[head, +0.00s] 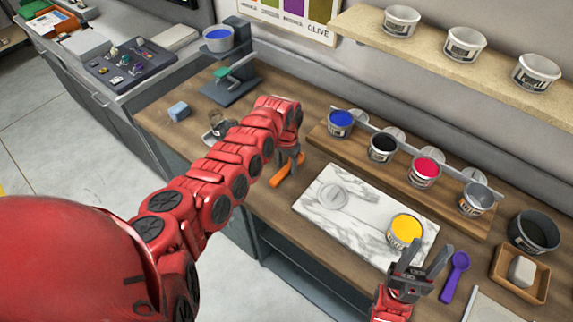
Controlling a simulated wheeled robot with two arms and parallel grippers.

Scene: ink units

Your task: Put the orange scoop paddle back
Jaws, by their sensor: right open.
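The orange scoop paddle (277,181) is at the fingertips of my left gripper (287,160), near the table's front edge. The dark fingers appear closed on it and hide part of it; I cannot tell whether it touches the table. My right gripper (422,262) is open and empty, in front of the tub of yellow ink (404,230). A purple scoop paddle (455,276) lies on the table just right of my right gripper.
A marble slab (330,190) bears the yellow tub. Behind it, a wooden rack (395,182) holds tubs of blue, black, red and grey ink. A dark bowl (534,231) and a wooden tray (519,288) stand at right. A stand (230,88) is at back left.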

